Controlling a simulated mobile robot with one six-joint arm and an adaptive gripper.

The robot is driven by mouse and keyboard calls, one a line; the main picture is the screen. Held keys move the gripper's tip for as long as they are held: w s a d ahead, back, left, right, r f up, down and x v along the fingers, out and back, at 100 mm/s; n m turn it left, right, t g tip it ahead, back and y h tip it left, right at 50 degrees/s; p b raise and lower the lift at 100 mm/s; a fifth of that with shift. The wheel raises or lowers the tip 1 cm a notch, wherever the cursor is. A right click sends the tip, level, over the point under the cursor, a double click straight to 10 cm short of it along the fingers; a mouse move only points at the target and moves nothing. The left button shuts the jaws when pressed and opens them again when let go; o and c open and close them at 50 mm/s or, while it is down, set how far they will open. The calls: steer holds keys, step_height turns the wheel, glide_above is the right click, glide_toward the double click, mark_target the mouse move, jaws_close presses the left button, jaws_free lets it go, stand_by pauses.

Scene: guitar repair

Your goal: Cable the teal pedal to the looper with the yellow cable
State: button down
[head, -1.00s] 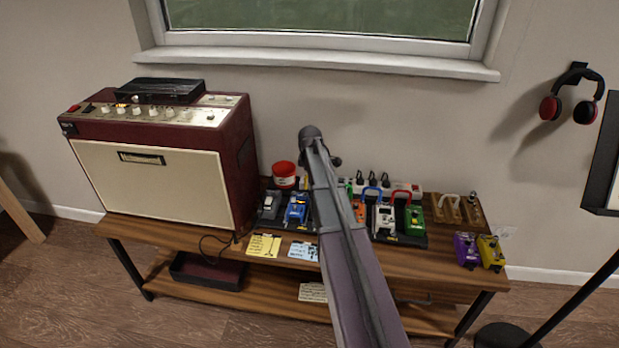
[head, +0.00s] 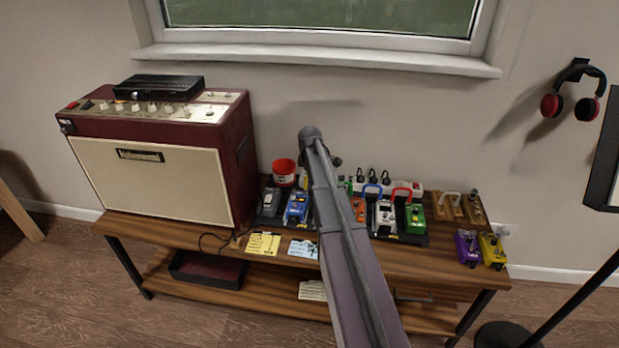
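A row of pedals stands on a black board on the wooden bench. It includes a blue pedal (head: 297,208), an orange pedal (head: 359,209), a white pedal (head: 384,216) and a green pedal (head: 415,219). I cannot tell for sure which is the teal pedal or the looper. My arm rises from the bottom across the middle of the board and hides part of the row. A yellow cable cannot be made out. My gripper is not in view.
A red amplifier (head: 150,185) fills the bench's left side, with a red-and-white tub (head: 284,173) beside it. Purple (head: 467,248) and yellow (head: 492,251) pedals stand at the right end. Notes lie along the front edge.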

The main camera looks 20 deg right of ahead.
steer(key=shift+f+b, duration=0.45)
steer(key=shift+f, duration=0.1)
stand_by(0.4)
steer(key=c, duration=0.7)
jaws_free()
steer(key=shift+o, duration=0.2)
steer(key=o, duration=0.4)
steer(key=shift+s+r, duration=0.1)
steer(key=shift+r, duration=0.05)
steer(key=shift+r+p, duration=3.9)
steer(key=shift+p, duration=0.15)
